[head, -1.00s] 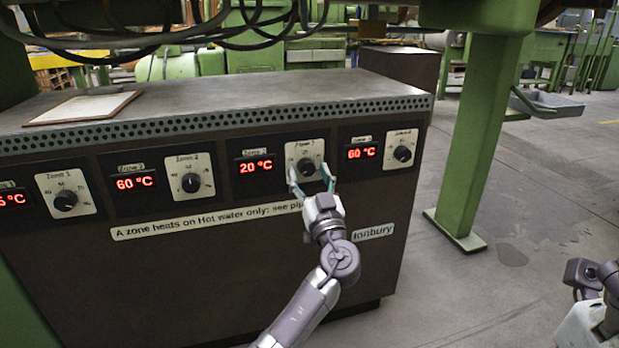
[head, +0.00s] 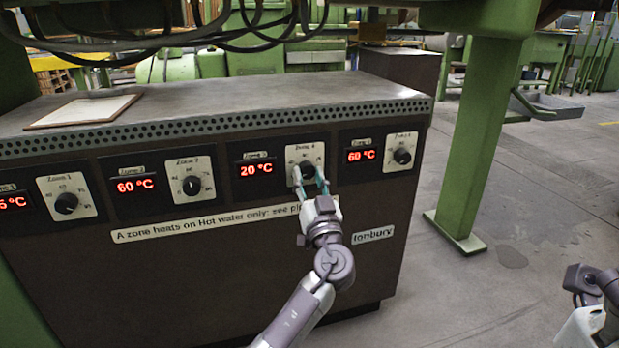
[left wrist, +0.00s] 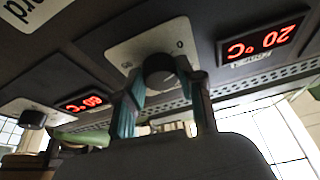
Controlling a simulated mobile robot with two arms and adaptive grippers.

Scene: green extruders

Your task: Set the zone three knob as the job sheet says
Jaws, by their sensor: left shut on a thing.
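The knob (head: 306,170) beside the red 20 °C display (head: 256,168) is dark and round on a pale dial plate; the small label above it is too blurred to read surely. My left gripper (head: 310,182) is at this knob, its teal-padded fingers shut on its sides. The left wrist view shows the knob (left wrist: 160,72) between the fingertips of my left gripper (left wrist: 164,88), with the 20 °C display (left wrist: 262,42) upside down. A sheet on a clipboard (head: 84,110) lies on the cabinet top; no writing on it is legible.
More knobs and displays line the dark cabinet front: a knob (head: 192,185) to the left and another (head: 402,156) to the right. A label strip (head: 200,222) runs below. A green post (head: 476,130) stands right of the cabinet. Cables (head: 270,30) hang above.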

